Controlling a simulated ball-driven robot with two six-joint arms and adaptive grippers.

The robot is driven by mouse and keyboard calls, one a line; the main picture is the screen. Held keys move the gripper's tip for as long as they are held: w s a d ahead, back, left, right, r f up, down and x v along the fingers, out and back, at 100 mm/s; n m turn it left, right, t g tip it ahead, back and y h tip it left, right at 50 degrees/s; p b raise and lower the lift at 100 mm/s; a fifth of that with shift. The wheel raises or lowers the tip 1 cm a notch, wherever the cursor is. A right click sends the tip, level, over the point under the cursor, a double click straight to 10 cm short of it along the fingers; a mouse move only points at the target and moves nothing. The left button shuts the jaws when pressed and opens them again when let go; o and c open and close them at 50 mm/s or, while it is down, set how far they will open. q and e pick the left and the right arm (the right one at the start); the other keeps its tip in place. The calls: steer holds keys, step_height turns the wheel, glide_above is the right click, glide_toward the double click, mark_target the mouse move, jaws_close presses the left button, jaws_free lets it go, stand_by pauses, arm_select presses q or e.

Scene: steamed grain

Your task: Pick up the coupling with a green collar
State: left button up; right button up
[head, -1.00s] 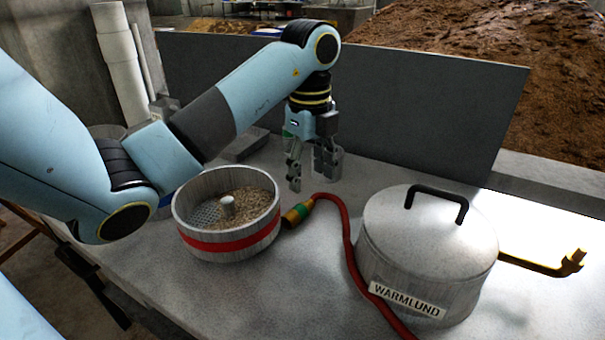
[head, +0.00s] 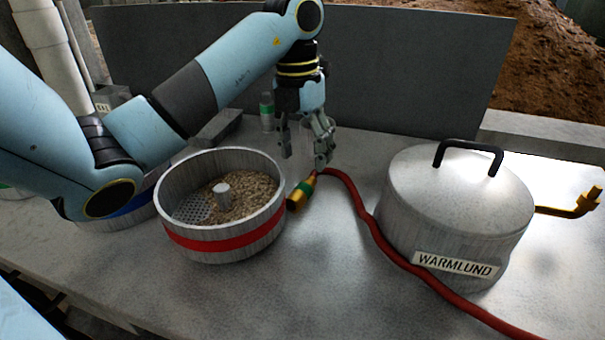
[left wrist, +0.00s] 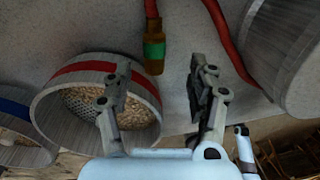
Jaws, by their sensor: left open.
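The coupling (head: 300,193) is brass with a green collar and sits at the end of a red hose, on the counter just right of the red-banded grain pan. It also shows in the left wrist view (left wrist: 154,50), beyond my fingertips and between their lines. My left gripper (head: 304,150) is open and empty, pointing down, above and slightly behind the coupling. In the left wrist view its two fingers (left wrist: 158,82) are spread wide, and nothing is between them. My right gripper is in neither view.
The round pan (head: 222,247) holds grain and stands close beside the coupling. The red hose (head: 372,225) runs past the lidded WARMLUND pot (head: 400,210). A grey panel (head: 400,75) stands behind. A green-banded bottle (head: 267,112) stands behind the pan. The front counter is clear.

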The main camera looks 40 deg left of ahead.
mark_target(303, 184)
arm_select(q)
step_height(303, 184, down, 4)
steer(key=shift+r+b, duration=0.25)
steer(key=shift+b, duration=0.8)
steer(key=shift+s+f, duration=0.1)
steer(key=shift+f, duration=0.3)
step_height(303, 184, down, 4)
steer(key=shift+a+r, duration=0.15)
steer(key=shift+r, duration=0.1)
steer(key=shift+f, duration=0.2)
steer(key=shift+c, duration=0.5)
jaws_close()
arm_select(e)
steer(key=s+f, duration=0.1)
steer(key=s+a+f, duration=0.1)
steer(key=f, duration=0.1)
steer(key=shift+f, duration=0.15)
